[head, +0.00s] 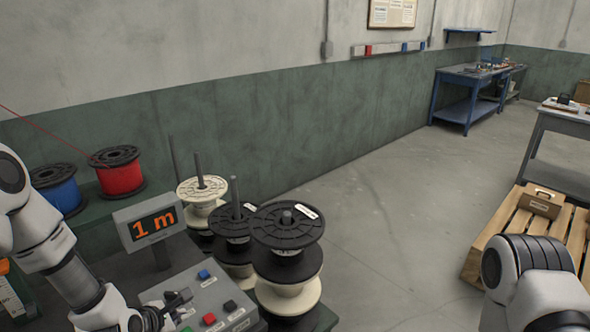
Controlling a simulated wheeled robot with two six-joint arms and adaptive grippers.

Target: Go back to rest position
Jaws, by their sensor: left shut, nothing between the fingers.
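My left arm comes in from the left and bends down to the control panel (235,300). My left gripper (178,303) is shut and empty, close over the panel's left part beside the blue, red and black buttons. I cannot tell whether it touches the panel. My right arm shows at the lower right, in front of a wooden pallet (483,238). Its gripper is out of the picture.
A display reading "1 m" (152,228) stands behind the panel. Black and white spools (288,230) are stacked on posts to its right. A red spool (120,172) and a blue spool (57,190) stand behind at left. The middle floor is clear.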

